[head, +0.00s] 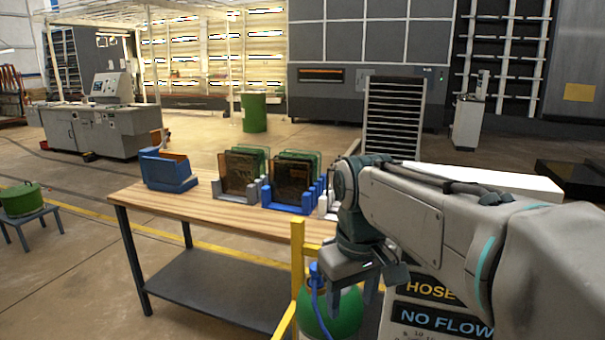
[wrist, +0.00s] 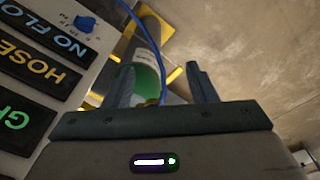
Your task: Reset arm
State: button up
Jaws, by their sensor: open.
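My gripper (head: 352,296) hangs from my arm at the right of the head view, fingers pointing down. It is open, with nothing visible between its fingers. In the wrist view, my gripper (wrist: 160,82) shows two dark fingers spread apart. Beyond them are a green tank (wrist: 146,80), a thin blue hose (wrist: 164,66) and part of a yellow frame. The green tank (head: 333,318) also shows below my gripper in the head view, partly hidden by it. The labelled panel (head: 437,312), reading "HOSE" and "NO FLOW", is partly hidden by my arm.
A wooden-topped table (head: 160,202) carries a blue bin (head: 168,170) and racks of upright boards (head: 290,181). A yellow post (head: 297,245) stands at its front right. A blue knob (wrist: 85,23) is on the panel. The floor at left front is mostly clear.

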jog(key=s+d+f+m+t, duration=0.2)
jog(key=s+d+f+m, duration=0.2)
jog(key=s+d+f, duration=0.3)
notch_tip(320, 180, down, 4)
jog(key=shift+s+m, duration=0.4)
jog(key=shift+s, duration=0.75)
dwell(1.3)
